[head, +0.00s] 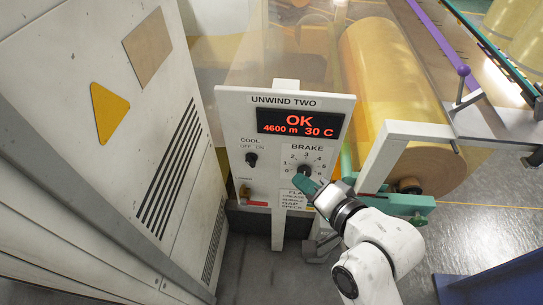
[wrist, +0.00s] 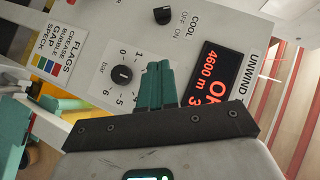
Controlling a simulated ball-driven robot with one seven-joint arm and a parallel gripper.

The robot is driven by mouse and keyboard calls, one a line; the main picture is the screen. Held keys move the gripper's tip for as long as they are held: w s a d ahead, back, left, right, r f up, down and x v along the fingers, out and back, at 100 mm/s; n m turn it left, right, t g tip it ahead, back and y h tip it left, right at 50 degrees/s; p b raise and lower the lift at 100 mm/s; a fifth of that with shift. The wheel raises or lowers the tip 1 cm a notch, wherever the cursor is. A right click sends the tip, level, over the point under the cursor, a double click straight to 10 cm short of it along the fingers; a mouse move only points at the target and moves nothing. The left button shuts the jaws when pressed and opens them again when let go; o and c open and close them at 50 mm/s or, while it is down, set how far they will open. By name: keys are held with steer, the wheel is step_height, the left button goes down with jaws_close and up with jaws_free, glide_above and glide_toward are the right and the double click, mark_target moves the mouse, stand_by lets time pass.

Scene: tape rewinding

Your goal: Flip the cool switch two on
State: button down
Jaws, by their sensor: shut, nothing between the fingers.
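The cool switch two is a small black knob (head: 251,159) under the COOL, OFF and ON labels. It sits at the left of the white UNWIND TWO panel (head: 233,115). It also shows at the top of the wrist view (wrist: 162,15). I cannot tell surely which label it points at. My gripper (head: 305,187) has teal fingers and is in front of the panel's lower right, close below the brake dial. In the wrist view the fingers (wrist: 157,85) are shut together and empty, apart from the switch, between the brake dial and the display.
The round brake dial (head: 304,172) is right of the switch. A lit display (head: 300,122) reads OK, 4600 m, 30 C. A small brass-coloured part (head: 245,191) is below the switch. A large grey cabinet (head: 60,130) stands left; a yellow roll (head: 400,85) is at right.

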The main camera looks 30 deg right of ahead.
steer(key=shift+w, duration=0.1)
steer(key=p, duration=0.1)
glide_toward(255, 162)
steer(key=w+d, duration=0.2)
steer(key=w, duration=0.1)
steer(key=shift+w+a+f+p, duration=0.35)
steer(key=shift+w+a+f, duration=0.45)
steer(key=shift+w, duration=0.15)
steer(key=shift+w+a+f, duration=0.25)
steer(key=shift+a, duration=0.1)
steer(key=shift+f, duration=0.15)
steer(key=shift+w+f+b, duration=0.1)
steer(key=shift+b, duration=0.3)
steer(key=shift+t, duration=0.3)
